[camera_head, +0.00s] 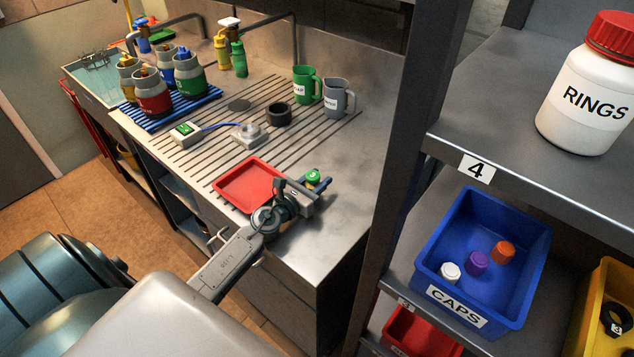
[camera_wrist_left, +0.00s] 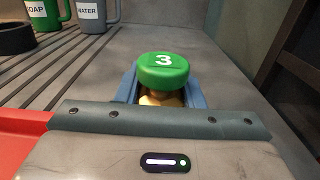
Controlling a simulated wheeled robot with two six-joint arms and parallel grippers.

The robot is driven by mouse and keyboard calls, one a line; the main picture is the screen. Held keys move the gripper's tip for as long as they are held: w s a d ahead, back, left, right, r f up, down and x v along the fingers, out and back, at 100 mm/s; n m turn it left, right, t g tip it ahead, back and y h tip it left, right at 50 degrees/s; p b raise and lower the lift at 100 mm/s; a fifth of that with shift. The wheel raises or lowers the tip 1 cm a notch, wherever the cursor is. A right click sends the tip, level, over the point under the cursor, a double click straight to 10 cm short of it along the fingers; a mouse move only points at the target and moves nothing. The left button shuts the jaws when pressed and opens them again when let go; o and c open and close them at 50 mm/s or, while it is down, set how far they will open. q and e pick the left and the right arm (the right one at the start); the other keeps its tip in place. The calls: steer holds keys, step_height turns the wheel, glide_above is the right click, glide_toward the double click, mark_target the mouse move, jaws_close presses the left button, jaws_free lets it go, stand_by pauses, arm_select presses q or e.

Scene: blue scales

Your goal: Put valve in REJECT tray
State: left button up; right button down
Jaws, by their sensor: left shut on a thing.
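The valve (camera_head: 313,176) has a round green top marked 3 and, in the left wrist view (camera_wrist_left: 163,72), a brass-coloured body below it. My left gripper (camera_head: 309,188) is shut on the valve, with its blue fingers on either side of the body. Most of the body is hidden by the gripper, and I cannot tell its height above the counter. A red tray (camera_head: 235,189) lies just left of the gripper and looks empty. It shows no readable label, so I cannot tell if it is the REJECT tray. My right gripper is not in view.
Green (camera_head: 306,84) and grey (camera_head: 338,98) jugs and a dark ring (camera_head: 278,114) stand behind on the ribbed steel counter (camera_head: 345,180). A small metal fixture (camera_head: 249,134) sits behind the tray. Shelves with a blue CAPS bin (camera_head: 460,285) rise at the right.

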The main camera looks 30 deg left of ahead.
arm_select(q)
steer(key=shift+f, duration=0.1)
steer(key=o, duration=1.2)
